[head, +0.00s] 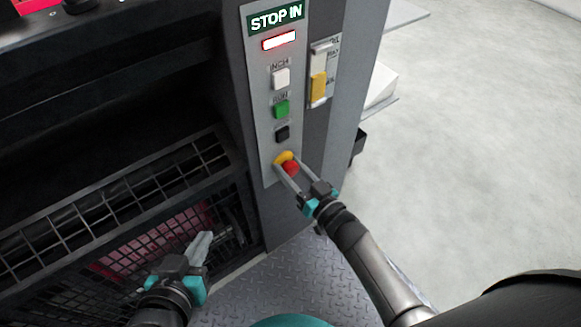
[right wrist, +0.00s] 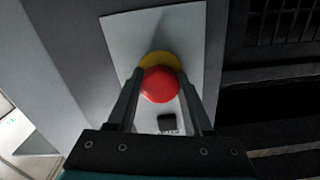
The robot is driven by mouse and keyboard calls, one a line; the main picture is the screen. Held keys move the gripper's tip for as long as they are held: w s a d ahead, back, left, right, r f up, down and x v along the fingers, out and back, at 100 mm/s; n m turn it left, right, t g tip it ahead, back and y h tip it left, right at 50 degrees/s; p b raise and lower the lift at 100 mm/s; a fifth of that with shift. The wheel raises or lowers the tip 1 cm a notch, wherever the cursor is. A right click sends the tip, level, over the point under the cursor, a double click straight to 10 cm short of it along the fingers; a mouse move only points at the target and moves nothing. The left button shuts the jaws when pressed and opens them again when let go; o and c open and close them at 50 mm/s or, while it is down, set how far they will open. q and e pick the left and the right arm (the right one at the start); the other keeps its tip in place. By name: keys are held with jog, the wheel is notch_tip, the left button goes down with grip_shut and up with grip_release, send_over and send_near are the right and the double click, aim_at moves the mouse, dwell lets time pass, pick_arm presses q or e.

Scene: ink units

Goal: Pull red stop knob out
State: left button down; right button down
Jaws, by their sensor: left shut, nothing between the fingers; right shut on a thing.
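The red stop knob (head: 291,168) sits on a yellow base (head: 283,157) at the bottom of the grey control panel. A sign (head: 276,19) at the panel's top reads STOP IN, with a lit red bar (head: 279,40) below it. My right gripper (head: 285,170) is at the knob, one finger on each side, shut on it. The right wrist view shows the knob (right wrist: 161,85) between the two fingers, in front of its yellow base (right wrist: 160,61). My left gripper (head: 207,236) is shut and empty, low in front of the mesh guard.
Above the knob are a black button (head: 282,133), a green button (head: 281,109) and a white button (head: 281,78). A yellow switch (head: 318,87) is on the panel's right. The mesh guard (head: 150,200) fills the lower left. Open floor (head: 480,150) lies right.

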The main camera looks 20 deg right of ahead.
dwell(0.4)
jog(key=shift+s, duration=0.2)
jog(key=shift+s+d+p, duration=0.1)
jog(key=shift+s+p, duration=0.05)
jog(key=shift+p, duration=0.25)
jog(key=shift+s+d, duration=0.15)
jog(key=shift+s, duration=0.2)
pick_arm(q)
jog(key=a+g, duration=0.1)
jog(key=s+a+g+y, duration=0.1)
jog(key=shift+a+f, duration=0.2)
jog(key=shift+a, duration=0.15)
pick_arm(e)
jog(key=shift+s+f, duration=0.1)
jog(key=shift+s, duration=0.05)
jog(key=shift+d, duration=0.1)
pick_arm(q)
jog(key=shift+s, duration=0.15)
pick_arm(e)
jog(key=shift+c, duration=1.5)
grip_release()
pick_arm(q)
jog(key=shift+p, duration=0.3)
pick_arm(e)
jog(key=shift+s, duration=0.1)
